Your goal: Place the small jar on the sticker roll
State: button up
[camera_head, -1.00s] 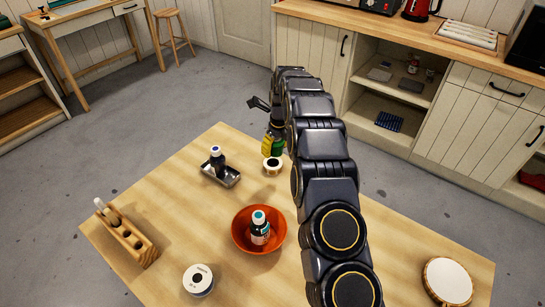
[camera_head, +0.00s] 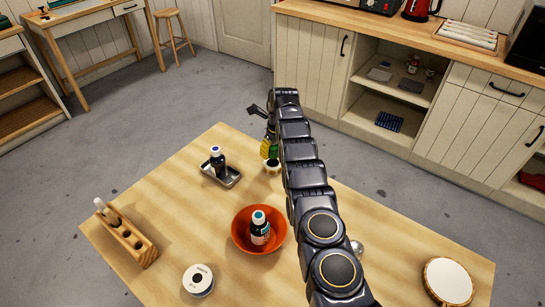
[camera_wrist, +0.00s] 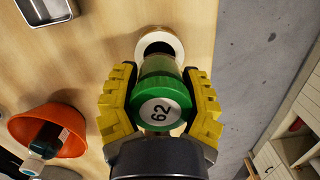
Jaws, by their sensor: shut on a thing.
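The small jar (camera_wrist: 160,108), green with a grey lid marked 62, is between the yellow fingers of my gripper (camera_wrist: 160,80), shut on it. In the head view my gripper (camera_head: 267,149) is at the far part of the table and my arm mostly hides the jar. A short white-topped ring with a dark centre (camera_wrist: 159,44), which looks like the sticker roll, stands just beyond the jar in the wrist view. It also shows right below my gripper in the head view (camera_head: 272,168). The jar overlaps its near side; I cannot tell whether they touch.
A metal tray (camera_head: 231,180) with a dark bottle (camera_head: 217,158) lies left of the ring. An orange bowl (camera_head: 240,239) holds another bottle (camera_head: 260,230). A wooden rack (camera_head: 146,254), a white roll (camera_head: 198,281) and a white-topped round (camera_head: 448,281) stand nearer.

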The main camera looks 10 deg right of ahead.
aim_at(273, 162)
jog(key=shift+f, duration=1.6)
jog(key=shift+f, duration=0.15)
jog(key=o, duration=1.1)
